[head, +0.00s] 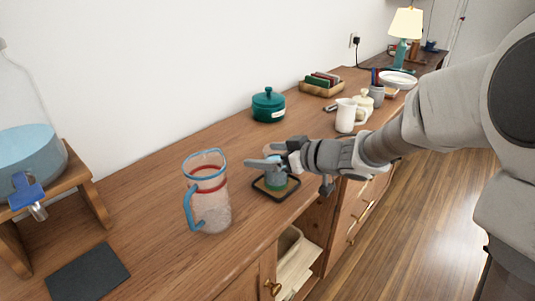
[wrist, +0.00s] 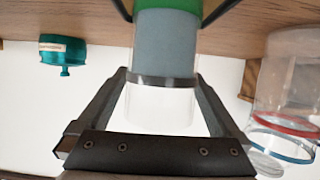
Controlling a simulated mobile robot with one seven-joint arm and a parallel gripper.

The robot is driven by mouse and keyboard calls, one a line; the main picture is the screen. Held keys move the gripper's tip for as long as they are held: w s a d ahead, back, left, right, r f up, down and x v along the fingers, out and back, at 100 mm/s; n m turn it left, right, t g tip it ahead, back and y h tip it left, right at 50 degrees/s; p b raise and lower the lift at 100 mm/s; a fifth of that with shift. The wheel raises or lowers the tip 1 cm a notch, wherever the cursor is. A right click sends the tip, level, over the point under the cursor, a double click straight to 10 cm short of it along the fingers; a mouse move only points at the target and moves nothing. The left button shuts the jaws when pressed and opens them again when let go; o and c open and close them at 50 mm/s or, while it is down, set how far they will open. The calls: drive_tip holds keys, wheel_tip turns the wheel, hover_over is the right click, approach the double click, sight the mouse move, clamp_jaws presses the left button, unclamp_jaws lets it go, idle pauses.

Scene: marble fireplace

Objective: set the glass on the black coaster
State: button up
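The glass (head: 275,180) is a clear tumbler with a blue-grey filling and a green lower part. It stands upright on a small dark-rimmed tray (head: 273,198). My gripper (head: 268,156) has one finger on each side of it. In the wrist view the glass (wrist: 165,45) lies between the finger tips of my gripper (wrist: 162,78). The fingers are very close to its sides, and I cannot tell whether they touch. The black coaster (head: 88,273) is a flat dark square at the front left of the wooden top, bare.
A clear pitcher (head: 213,207) with a blue handle stands left of the glass, between it and the coaster. A drink dispenser on a wooden stand (head: 85,185) is behind the coaster. A teal pot (head: 268,105) and white mug (head: 346,115) stand farther back.

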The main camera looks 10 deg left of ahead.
drive_tip(key=shift+r, duration=0.15)
drive_tip(key=s+d+r+m+t+h+p, duration=0.2)
drive_tip(key=d+r+m+h, duration=0.15)
drive_tip(key=d, duration=0.55)
drive_tip(key=s+d+r+m+t+h+p, duration=0.1)
drive_tip(key=s+d+r+m+h+p, duration=0.1)
drive_tip(key=d+r+h, duration=0.5)
drive_tip(key=s+d+r+m+t+h+p, duration=0.1)
drive_tip(key=s+d+r+m+t+h, duration=0.15)
drive_tip(key=d, duration=0.85)
drive_tip(key=s+a+f+m+g, duration=0.1)
drive_tip(key=s+g, duration=0.1)
drive_tip(key=s, duration=0.4)
drive_tip(key=s+f+m+g+y, duration=0.1)
drive_tip(key=s+f+g, duration=0.1)
drive_tip(key=s, duration=0.4)
drive_tip(key=s+a+f+m+g, duration=0.1)
drive_tip(key=s+g, duration=0.2)
drive_tip(key=s, duration=0.3)
drive_tip(key=shift+s+a+f+m, duration=0.3)
drive_tip(key=shift+s+m, duration=0.05)
drive_tip(key=shift+m, duration=0.05)
drive_tip(key=shift+r+p, duration=0.1)
drive_tip(key=shift+p, duration=0.25)
